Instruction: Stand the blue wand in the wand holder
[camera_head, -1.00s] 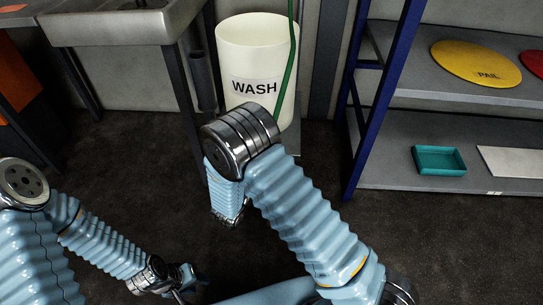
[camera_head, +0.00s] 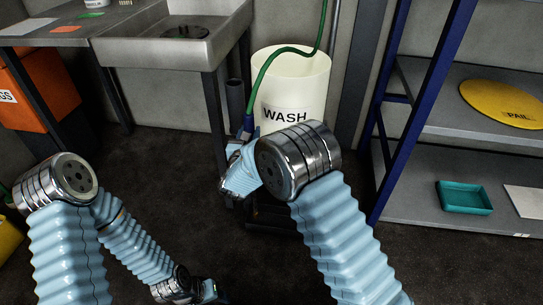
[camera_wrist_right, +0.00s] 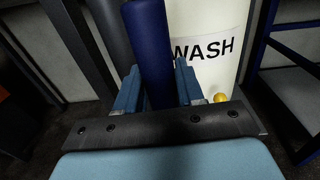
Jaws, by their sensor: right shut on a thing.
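The blue wand shows as a dark blue cylinder in the right wrist view (camera_wrist_right: 148,45), between the fingers of my right gripper (camera_wrist_right: 157,92). In the head view only a little of the blue wand (camera_head: 248,123) shows, at the end of a green hose. My right gripper (camera_head: 242,140) is shut on it, in front of the tub's left side. A dark grey tube (camera_head: 235,98), which looks like the wand holder, stands beside the sink leg, just behind and left of the wand. The wand's lower end is hidden. My left gripper (camera_head: 210,291) is low at the bottom edge, its jaws unclear.
A white WASH tub (camera_head: 290,85) stands behind my right gripper, the green hose (camera_head: 285,52) arching over it. A steel sink (camera_head: 180,45) is at left. A blue-framed shelf (camera_head: 400,115) is at right with a teal tray (camera_head: 464,197). The floor between is open.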

